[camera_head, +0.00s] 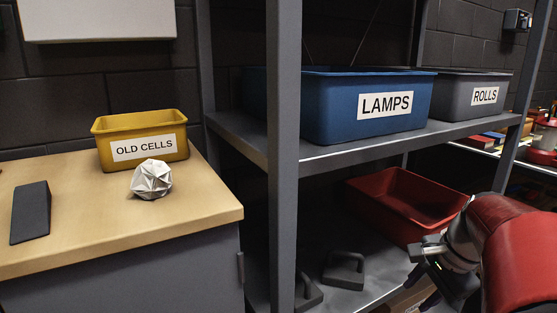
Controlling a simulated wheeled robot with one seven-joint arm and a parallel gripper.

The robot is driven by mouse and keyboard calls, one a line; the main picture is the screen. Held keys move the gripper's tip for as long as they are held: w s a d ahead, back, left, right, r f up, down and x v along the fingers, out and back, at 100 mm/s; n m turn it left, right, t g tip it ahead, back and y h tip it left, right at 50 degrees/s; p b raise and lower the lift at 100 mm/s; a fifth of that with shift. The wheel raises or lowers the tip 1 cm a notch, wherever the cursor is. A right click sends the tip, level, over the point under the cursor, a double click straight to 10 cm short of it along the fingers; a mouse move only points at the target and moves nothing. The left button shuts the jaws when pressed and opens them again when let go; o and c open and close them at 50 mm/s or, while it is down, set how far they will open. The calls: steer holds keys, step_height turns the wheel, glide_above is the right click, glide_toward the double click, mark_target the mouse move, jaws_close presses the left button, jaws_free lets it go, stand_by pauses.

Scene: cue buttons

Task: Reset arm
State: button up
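My red arm comes in from the right edge of the head view, in front of the shelf unit. My gripper (424,277) is at its end, low on the right, in front of the lower shelf and just below the red bin (395,200). Its dark fingers are small and partly lost against the dark background, so I cannot tell whether they are open or shut. I see nothing clearly held in it.
A wooden-topped cabinet (215,208) at left bears a yellow OLD CELLS bin (145,125), crumpled silver ball (151,179) and dark wedge (30,213). The upper shelf holds blue LAMPS (330,115) and grey ROLLS (450,98) bins. Dark handled weights (345,270) lie on the lower shelf.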

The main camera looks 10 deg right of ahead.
steer(key=s+a+n+t+h, duration=0.1)
steer(key=s+a+n, duration=0.3)
steer(key=a+n, duration=0.4)
steer(key=s+a+n+t+h, duration=0.1)
steer(key=s+a+n, duration=0.3)
steer(key=a+n, duration=0.4)
steer(key=a+f, duration=0.1)
steer(key=a, duration=0.2)
steer(key=shift+s+a, duration=0.15)
steer(key=shift+a, duration=0.05)
steer(key=shift+d, duration=0.1)
